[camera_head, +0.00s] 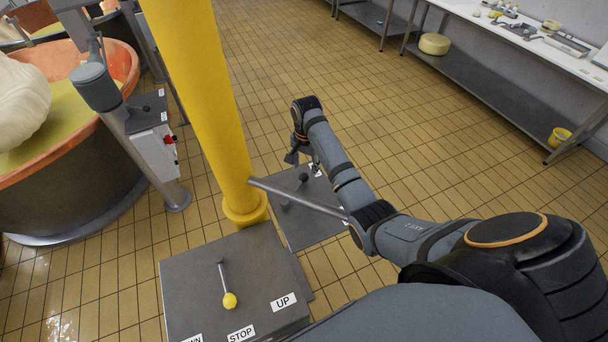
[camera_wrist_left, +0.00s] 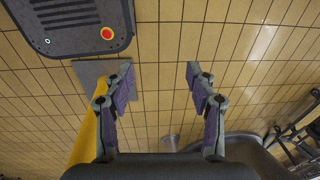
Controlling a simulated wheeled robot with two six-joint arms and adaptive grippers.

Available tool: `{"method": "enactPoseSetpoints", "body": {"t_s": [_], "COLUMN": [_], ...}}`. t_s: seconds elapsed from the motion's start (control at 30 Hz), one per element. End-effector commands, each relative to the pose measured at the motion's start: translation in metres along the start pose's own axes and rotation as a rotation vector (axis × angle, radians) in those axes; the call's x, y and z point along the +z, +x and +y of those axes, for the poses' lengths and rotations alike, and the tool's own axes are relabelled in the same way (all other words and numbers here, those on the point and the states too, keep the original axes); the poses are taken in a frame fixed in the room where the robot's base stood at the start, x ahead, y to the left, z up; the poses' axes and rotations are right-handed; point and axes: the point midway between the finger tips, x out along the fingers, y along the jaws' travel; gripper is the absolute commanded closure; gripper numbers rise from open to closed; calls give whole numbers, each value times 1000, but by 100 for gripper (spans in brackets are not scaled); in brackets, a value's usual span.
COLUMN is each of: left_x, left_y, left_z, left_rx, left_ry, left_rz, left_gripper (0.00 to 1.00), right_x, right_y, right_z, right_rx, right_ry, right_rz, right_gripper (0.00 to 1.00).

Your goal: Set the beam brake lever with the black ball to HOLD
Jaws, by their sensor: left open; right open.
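A lever with a black ball (camera_head: 303,177) stands tilted on a dark grey panel (camera_head: 318,236) behind the yellow column's foot. A white label (camera_head: 315,170) at the panel's far edge is partly hidden and unreadable. My right gripper (camera_head: 291,158) is open, fingers down, just beyond the black ball; I cannot tell whether they touch. Another black-knobbed lever (camera_head: 147,108) is on a post-mounted box at the left. My left gripper (camera_wrist_left: 160,72) is open and empty above the tiled floor in the left wrist view; the head view does not show it.
A grey box (camera_head: 190,270) in front carries a yellow-ball lever (camera_head: 229,300) with STOP and UP labels. The yellow column (camera_head: 205,100) rises beside the panel, and a grey rod (camera_head: 290,197) crosses over it. A copper vat (camera_head: 75,175) stands left. Floor to the right is clear.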

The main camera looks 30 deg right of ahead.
Motion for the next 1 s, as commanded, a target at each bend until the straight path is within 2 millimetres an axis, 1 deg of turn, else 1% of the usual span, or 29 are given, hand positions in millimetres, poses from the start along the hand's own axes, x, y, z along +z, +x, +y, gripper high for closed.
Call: {"method": "enactPoseSetpoints", "body": {"t_s": [0.03, 0.07, 0.13, 0.17, 0.3, 0.4, 0.47, 0.63, 0.67, 0.77, 0.87, 1.0], "left_x": [3, 3, -2, -7, -38, -48, -46, -26, -23, -16, -16, -22], "left_y": [0, 0, 0, 0, -1, -1, -1, 0, 0, 0, 0, 0], "left_z": [0, 0, 0, 0, 0, -1, 0, 1, 2, 2, 2, 2], "left_rx": [0, 0, 0, 0, -1, -1, -1, 1, 2, 2, 2, 2], "left_ry": [0, 0, 0, -1, -2, -3, -3, -2, -2, -2, -2, -2], "left_rz": [-3, -3, 4, 10, 58, 72, 69, 40, 34, 23, 24, 33], "left_gripper": [43, 43, 43, 43, 43, 43, 43, 43, 43, 43, 43, 43], "right_x": [1, 0, 0, 0, 0, 0, 0, 0, 0, 0, 0, 0], "right_y": [11, 18, 31, 36, 52, 57, 58, 57, 57, 57, 57, 57], "right_z": [1, 0, 1, 1, 0, 0, 0, 0, 0, 0, 0, 0], "right_rx": [3, 3, 3, 2, 0, 0, 0, -1, 0, -1, -1, -1], "right_ry": [0, 0, 0, 0, -1, -1, -1, -1, -1, -1, -1, -1], "right_rz": [-2, -2, -1, -1, 0, 0, 1, 1, 1, 1, 1, 1], "right_gripper": [48, 48, 48, 48, 48, 48, 48, 48, 50, 64, 78, 97]}}
